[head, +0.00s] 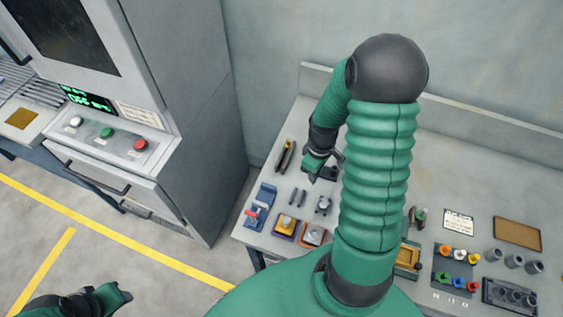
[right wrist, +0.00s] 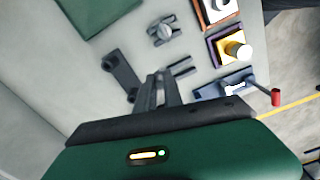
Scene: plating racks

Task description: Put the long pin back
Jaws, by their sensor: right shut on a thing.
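My right gripper (head: 311,178) reaches down over the left part of the grey workbench (head: 268,232). In the right wrist view its dark fingers (right wrist: 160,88) are close together, shut on a thin grey piece, seemingly the long pin; the fingers hide most of it. A dark plate with two round bosses (right wrist: 120,75) lies beside the fingers and shows partly behind the gripper in the head view. Two short grey bars (head: 297,197) lie side by side on the bench near the gripper. My left gripper (head: 118,294) is at the bottom left, over the floor; its jaws are unclear.
Around the gripper are yellow-black pliers (head: 286,156), a small grey fixture (head: 323,205), a blue clamp with a red handle (head: 260,207) and a yellow block (head: 287,224). Coloured parts (head: 459,255) stand at right. A grey machine cabinet (head: 190,110) stands left. My arm hides the bench's middle.

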